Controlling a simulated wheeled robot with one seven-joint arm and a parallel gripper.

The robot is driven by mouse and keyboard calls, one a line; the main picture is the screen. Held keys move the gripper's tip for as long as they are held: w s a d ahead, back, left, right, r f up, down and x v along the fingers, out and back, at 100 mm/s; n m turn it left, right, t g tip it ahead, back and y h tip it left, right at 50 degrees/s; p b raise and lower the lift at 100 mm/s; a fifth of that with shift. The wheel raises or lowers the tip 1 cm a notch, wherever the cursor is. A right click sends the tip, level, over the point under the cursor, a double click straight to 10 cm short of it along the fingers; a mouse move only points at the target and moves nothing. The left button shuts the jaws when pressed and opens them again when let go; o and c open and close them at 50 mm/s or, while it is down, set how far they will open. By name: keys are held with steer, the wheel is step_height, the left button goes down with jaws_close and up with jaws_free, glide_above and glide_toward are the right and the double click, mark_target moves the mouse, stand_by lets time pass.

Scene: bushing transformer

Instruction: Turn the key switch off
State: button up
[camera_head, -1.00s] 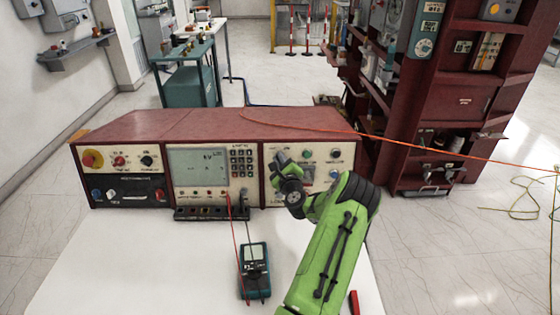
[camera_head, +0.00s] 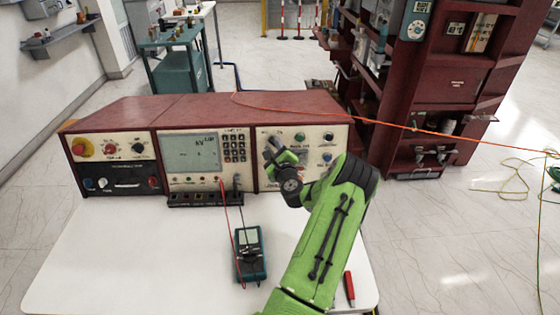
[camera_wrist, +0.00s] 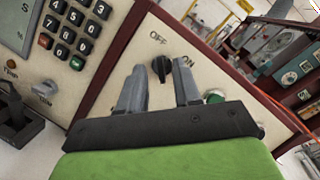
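The key switch (camera_wrist: 160,68) is a small black knob on the cream panel, with OFF printed to its upper left and ON to its right in the wrist view. Its handle's exact direction is hard to tell. My gripper (camera_wrist: 160,84) is open, with one grey finger on each side below the knob. A gap shows between the fingers, and I cannot tell if either touches the knob. In the head view my gripper (camera_head: 272,146) is at the left part of the console's right panel (camera_head: 316,172) and hides the switch there.
The red console (camera_head: 205,108) stands on a white table (camera_head: 140,255). A teal multimeter (camera_head: 250,255) with red and black leads lies in front of it, left of my arm. A red-handled tool (camera_head: 349,288) lies to the right. An orange cable (camera_head: 330,118) crosses the console top.

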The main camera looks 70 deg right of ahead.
steer(key=b+v, duration=0.4)
steer(key=v, duration=0.9)
steer(key=shift+s+a, duration=0.25)
steer(key=shift+a, duration=0.05)
